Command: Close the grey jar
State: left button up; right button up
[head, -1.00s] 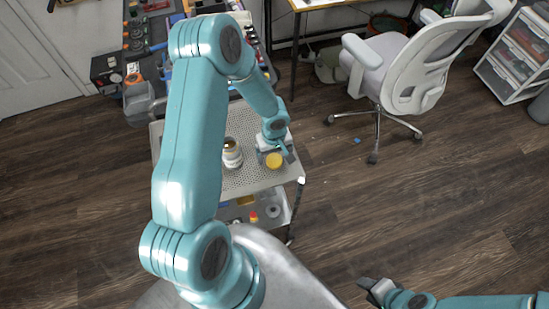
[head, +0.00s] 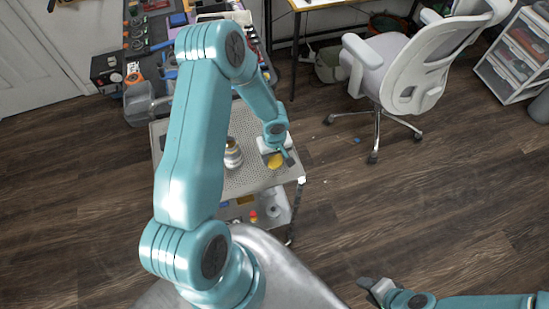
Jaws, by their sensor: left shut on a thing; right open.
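The grey jar (head: 233,158) stands upright on the perforated top of a cart (head: 238,182), beside my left arm's forearm. Its upper part looks brownish, and I cannot make out its mouth clearly. A round yellow lid (head: 275,162) is at my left gripper (head: 282,154), to the right of the jar and apart from it. My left gripper is shut on the yellow lid, and a finger hides part of it. Whether the lid touches the cart top is too small to tell. My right gripper (head: 372,288) is open and empty over the floor at the bottom right.
The cart's lower shelf (head: 272,222) holds a few small items. A cluttered workbench (head: 135,60) stands behind the cart. A white office chair (head: 415,75) and a drawer unit (head: 515,60) stand at the right. The floor right of the cart is mostly clear.

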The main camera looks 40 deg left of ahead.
aim_at(274, 159)
pick_arm(q)
notch_tip(274, 159, up, 20)
dwell(0.5)
jog(key=w+d+r+m, duration=0.1)
jog(key=w+d+m, duration=0.2)
jog(key=d+m, duration=0.3)
jog(key=w+d+r+m, duration=0.1)
jog(key=w+d+m, duration=0.3)
jog(key=d+m, duration=0.2)
jog(key=shift+d+r+m, duration=0.3)
jog(key=shift+d+r, duration=0.1)
jog(key=shift+d, duration=0.7)
jog(key=shift+s, duration=0.1)
